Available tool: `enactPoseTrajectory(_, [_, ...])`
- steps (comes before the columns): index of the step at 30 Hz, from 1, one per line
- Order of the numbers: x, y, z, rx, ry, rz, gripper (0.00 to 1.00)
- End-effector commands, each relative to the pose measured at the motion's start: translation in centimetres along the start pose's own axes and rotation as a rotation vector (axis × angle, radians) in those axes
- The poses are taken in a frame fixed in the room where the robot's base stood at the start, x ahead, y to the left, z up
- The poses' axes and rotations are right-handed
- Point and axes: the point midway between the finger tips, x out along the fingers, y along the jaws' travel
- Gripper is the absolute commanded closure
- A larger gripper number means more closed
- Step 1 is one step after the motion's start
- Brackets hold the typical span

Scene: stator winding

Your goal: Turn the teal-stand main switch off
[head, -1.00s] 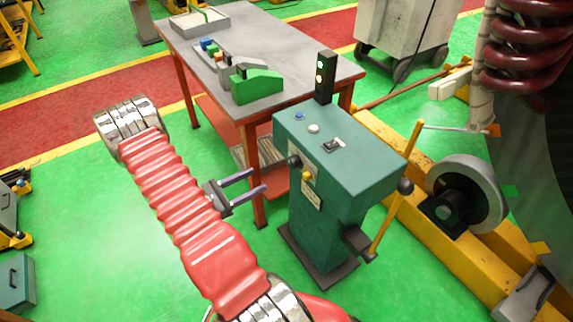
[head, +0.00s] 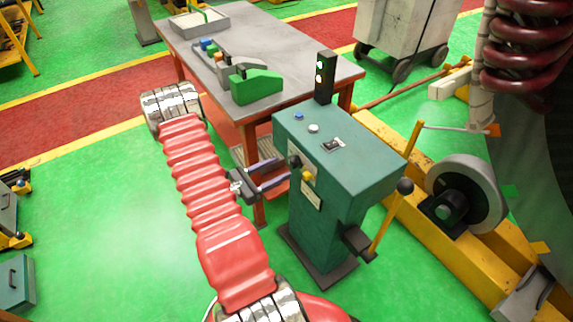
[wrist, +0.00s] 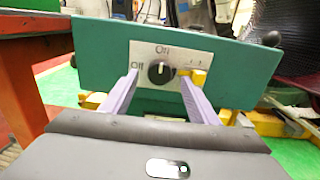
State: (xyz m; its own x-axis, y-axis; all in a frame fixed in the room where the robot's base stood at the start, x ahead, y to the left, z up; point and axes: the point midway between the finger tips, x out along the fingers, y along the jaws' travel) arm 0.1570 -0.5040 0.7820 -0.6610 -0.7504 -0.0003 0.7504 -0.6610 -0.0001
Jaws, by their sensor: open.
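The teal stand (head: 335,170) stands right of centre in the head view. Its main switch is a round black knob (wrist: 160,73) on a white plate (wrist: 143,52) in the wrist view. "On" is printed above the knob and "Off" to its left. The knob's pale mark appears to point up, towards "On". The switch (head: 295,161) also shows on the stand's left face in the head view. My gripper (wrist: 158,84) is open, one purple finger on each side of the knob. In the head view my gripper (head: 283,168) reaches close to the switch; contact cannot be told.
A grey-topped table (head: 300,60) with red legs stands behind the stand. A yellow lever (head: 393,200) is on the stand's right side. Green floor (head: 110,230) to the left is clear.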

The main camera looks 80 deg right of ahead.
Motion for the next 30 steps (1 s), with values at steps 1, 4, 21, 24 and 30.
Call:
enactPoseTrajectory(1, [0.8,-0.1,0.0,0.0,0.0,-0.002,0.45])
enactPoseTrajectory(4, [2.0,-0.1,0.0,0.0,0.0,-0.002,0.45])
enactPoseTrajectory(21, [4.1,0.0,0.0,0.0,0.0,0.001,0.45])
enactPoseTrajectory(24, [4.1,0.0,0.0,0.0,0.0,0.001,0.53])
enactPoseTrajectory(30, [4.1,0.0,0.0,0.0,0.0,0.001,0.67])
